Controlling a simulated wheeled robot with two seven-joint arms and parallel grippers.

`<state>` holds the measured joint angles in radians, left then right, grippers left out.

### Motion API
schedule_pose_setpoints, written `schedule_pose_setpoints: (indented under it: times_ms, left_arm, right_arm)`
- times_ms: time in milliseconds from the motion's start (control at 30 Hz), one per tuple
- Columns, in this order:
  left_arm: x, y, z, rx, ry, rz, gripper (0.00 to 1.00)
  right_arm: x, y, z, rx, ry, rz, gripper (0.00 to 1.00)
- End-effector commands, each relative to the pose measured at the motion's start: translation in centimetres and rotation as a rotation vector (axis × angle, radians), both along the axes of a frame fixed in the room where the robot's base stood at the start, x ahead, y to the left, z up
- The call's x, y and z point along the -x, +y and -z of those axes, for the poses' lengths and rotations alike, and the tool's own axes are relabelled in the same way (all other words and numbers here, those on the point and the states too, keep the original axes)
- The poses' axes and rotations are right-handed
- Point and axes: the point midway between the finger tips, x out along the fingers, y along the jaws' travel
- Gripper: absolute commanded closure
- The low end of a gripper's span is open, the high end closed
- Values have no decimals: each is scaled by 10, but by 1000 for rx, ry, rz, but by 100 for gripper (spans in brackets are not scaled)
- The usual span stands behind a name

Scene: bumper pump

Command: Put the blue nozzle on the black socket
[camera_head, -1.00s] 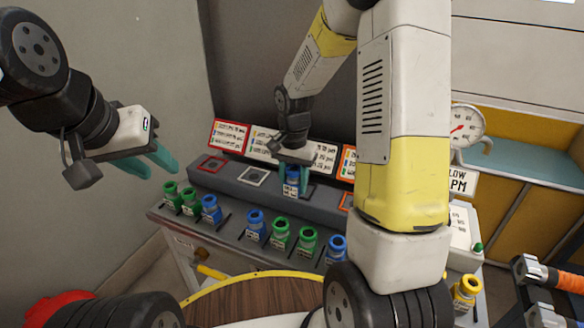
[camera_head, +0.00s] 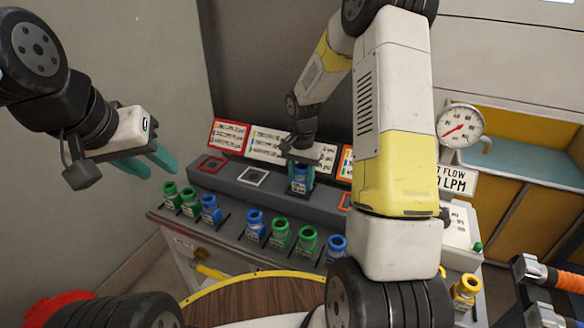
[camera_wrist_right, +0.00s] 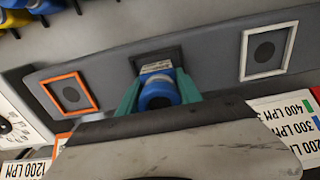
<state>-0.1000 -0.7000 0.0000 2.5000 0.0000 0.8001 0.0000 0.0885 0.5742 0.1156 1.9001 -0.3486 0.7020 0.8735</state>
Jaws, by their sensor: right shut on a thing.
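My right gripper (camera_head: 300,186) is shut on a blue nozzle (camera_head: 300,174) at the raised grey ledge, between the white and orange sockets. In the right wrist view the blue nozzle (camera_wrist_right: 159,92) sits between the teal fingers (camera_wrist_right: 158,96). The black socket (camera_wrist_right: 171,53) shows just behind the nozzle, which covers much of it. I cannot tell whether the nozzle touches or is seated in it. My left gripper (camera_head: 148,163) is open and empty, off to the left above the bench.
White socket (camera_head: 252,177), red socket (camera_head: 210,164) and orange socket (camera_head: 345,202) are empty on the ledge. Several green and blue nozzles (camera_head: 281,234) stand along the lower bench. A yellow nozzle (camera_head: 466,288) is at right. A pressure gauge (camera_head: 461,127) stands behind my right arm.

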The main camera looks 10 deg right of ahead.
Motion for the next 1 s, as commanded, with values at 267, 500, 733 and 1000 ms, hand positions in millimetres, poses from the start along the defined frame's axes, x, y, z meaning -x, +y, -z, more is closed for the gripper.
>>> schedule_pose_setpoints:
  times_ms: [267, 500, 733, 1000]
  left_arm:
    - [0, 0, 0, 0, 0, 0, 64]
    - [0, 0, 0, 0, 0, 0, 64]
    - [0, 0, 0, 0, 0, 0, 64]
    - [0, 0, 0, 0, 0, 0, 64]
  right_arm:
    - [0, 0, 2, 0, 0, 0, 37]
    - [0, 0, 2, 0, 0, 0, 37]
    - [-1, 0, -24, 0, -5, 2, 37]
    - [-1, 0, -82, 0, -5, 1, 37]
